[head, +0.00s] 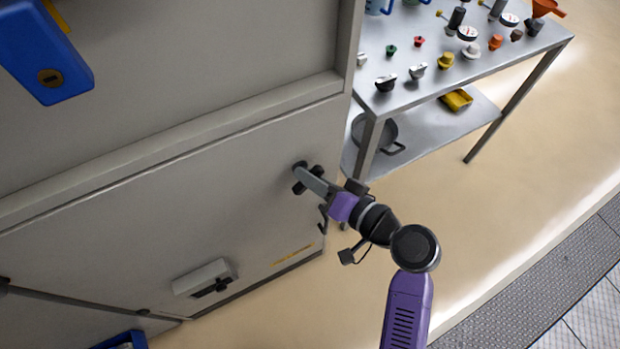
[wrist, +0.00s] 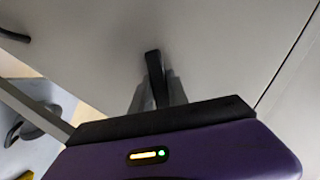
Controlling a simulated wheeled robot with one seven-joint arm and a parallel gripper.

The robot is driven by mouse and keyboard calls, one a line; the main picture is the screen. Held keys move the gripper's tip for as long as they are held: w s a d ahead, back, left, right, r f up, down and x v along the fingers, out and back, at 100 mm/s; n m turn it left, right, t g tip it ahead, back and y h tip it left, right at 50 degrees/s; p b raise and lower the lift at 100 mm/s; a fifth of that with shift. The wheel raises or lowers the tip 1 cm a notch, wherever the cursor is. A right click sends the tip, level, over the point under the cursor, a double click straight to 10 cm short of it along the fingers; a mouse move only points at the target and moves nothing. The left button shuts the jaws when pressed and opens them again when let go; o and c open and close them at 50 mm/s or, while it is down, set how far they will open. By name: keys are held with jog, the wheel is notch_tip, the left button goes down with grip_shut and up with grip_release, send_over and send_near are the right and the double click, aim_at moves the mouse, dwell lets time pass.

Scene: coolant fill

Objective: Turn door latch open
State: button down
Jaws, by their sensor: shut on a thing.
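The latch (head: 299,170) is a small dark fitting near the right edge of the grey cabinet door (head: 200,190). My gripper (head: 310,183) reaches it from the right with its fingers at the door face. In the wrist view the dark latch handle (wrist: 154,72) stands between my grey fingers, and my gripper (wrist: 157,95) is shut on it. The door face (wrist: 225,50) fills much of that view. The door looks closed. The fingers and gripper body hide part of the latch.
A metal table (head: 480,65) with several small caps, gauges and a funnel stands to the right of the cabinet. A yellow tray (head: 457,100) and a pan (head: 376,132) are on its lower shelf. Floor at right is clear.

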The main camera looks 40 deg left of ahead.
jog(key=m, duration=0.1)
jog(key=m+y+b, duration=0.1)
jog(key=m, duration=0.1)
jog(key=shift+w+f+g, duration=0.15)
jog(key=shift+f+g, duration=0.05)
jog(key=shift+g, duration=0.2)
jog(key=m+y+b, duration=0.1)
jog(key=m+b, duration=0.1)
jog(key=m, duration=0.1)
jog(key=shift+g+y, duration=0.3)
jog(key=shift+y, duration=0.1)
jog(key=shift+m, duration=0.5)
jog(key=c, duration=1.3)
grip_release()
jog(key=d+b, duration=0.1)
jog(key=d, duration=0.6)
jog(key=shift+d+f, duration=0.1)
jog(key=shift+d, duration=0.3)
